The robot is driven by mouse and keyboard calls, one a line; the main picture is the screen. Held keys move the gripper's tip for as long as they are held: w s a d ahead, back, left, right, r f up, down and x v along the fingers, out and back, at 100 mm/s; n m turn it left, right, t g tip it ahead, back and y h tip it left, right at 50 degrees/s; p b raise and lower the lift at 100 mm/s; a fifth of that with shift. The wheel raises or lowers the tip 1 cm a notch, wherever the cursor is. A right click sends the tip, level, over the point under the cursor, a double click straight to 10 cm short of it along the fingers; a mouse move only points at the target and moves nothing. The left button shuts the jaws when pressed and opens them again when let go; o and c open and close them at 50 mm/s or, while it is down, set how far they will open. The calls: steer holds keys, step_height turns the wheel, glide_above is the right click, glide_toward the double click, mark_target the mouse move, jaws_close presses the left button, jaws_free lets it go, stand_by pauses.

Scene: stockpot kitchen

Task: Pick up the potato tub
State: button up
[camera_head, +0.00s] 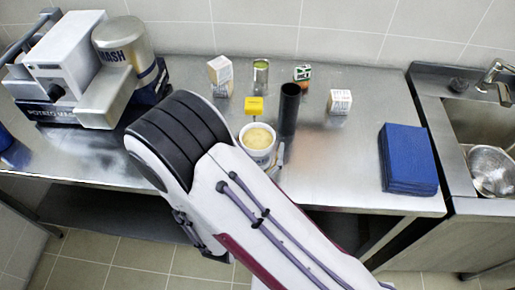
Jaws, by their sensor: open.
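A white tub (257,151) with a pale yellow filling, which looks like the potato tub, stands upright on the steel counter near its front edge. It is just right of my arm's big dark joint, and my white arm link covers the counter just in front of it. A thin grey piece (280,155) shows at the tub's right side; I cannot tell what it is. My gripper does not show clearly; my arm hides that area.
A machine (75,70) is left; blue stack (407,158) and sink (485,125) are right.

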steer(key=c, duration=1.6)
steer(key=shift+r, duration=0.2)
steer(key=shift+r, duration=4.85)
